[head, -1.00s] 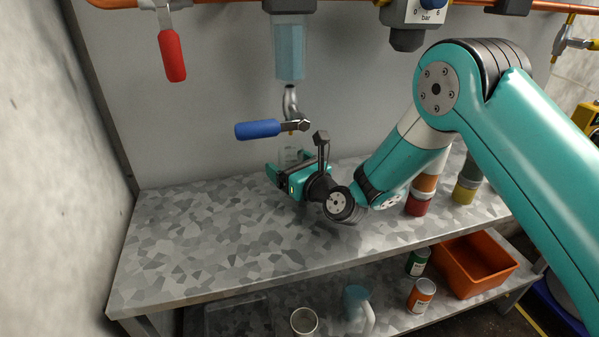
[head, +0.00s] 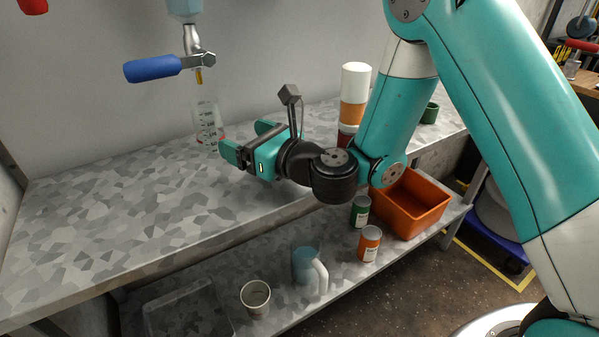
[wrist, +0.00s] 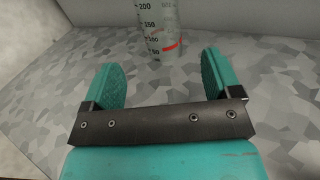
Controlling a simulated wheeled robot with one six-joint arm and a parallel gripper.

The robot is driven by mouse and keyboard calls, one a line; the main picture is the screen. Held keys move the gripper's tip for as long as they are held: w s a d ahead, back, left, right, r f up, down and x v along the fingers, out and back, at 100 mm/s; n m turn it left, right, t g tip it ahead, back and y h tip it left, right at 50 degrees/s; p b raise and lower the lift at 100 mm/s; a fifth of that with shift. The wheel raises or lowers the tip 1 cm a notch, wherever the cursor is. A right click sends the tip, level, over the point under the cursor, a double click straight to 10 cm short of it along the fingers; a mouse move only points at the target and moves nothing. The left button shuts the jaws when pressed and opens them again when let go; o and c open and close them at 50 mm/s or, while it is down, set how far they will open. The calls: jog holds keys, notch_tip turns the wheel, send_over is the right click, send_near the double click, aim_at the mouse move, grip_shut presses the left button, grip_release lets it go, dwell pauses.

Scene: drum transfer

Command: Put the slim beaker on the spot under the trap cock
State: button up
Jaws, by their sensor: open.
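The slim beaker (head: 207,124) is clear, with dark graduations and a red mark. It stands upright on the grey patterned bench top, below the trap cock (head: 192,62) with its blue lever handle. A yellowish tip hangs from the cock just above the beaker's mouth. In the wrist view the beaker (wrist: 158,28) stands beyond the fingertips, with its top out of frame. My gripper (head: 244,137) is open and empty, to the right of the beaker and apart from it. The spot itself cannot be made out; the beaker may cover it.
Stacked white, orange and red containers (head: 354,95) stand behind my arm. The lower shelf holds an orange bin (head: 411,203), a green can (head: 360,211), an orange can (head: 369,244), a blue jug (head: 306,262) and a pale cup (head: 256,298). The bench's left part (head: 100,210) is clear.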

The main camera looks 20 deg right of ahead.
jog(key=s+a+r+n+g+y, duration=0.1)
jog(key=n, duration=0.1)
jog(key=s+a+r+n+g, duration=0.1)
jog(key=n, duration=0.1)
jog(key=s+r+n+g+y, duration=0.1)
jog(key=n, duration=0.2)
jog(key=shift+s+a+r+y, duration=0.3)
jog(key=shift+s+a, duration=0.1)
jog(key=s+a+r+n+g, duration=0.1)
jog(key=s+r+n+g, duration=0.1)
jog(key=s+n+g, duration=0.75)
jog(key=s+d+f+n+g+h, duration=0.1)
jog(key=s+d+f+n+h, duration=0.1)
jog(key=s+d+n+h, duration=0.7)
jog(key=s+d+n, duration=0.4)
jog(key=d+n, duration=0.1)
jog(key=n, duration=0.4)
jog(key=shift+s+n+h, duration=0.25)
jog(key=shift+n+h, duration=0.1)
jog(key=shift+h, duration=0.05)
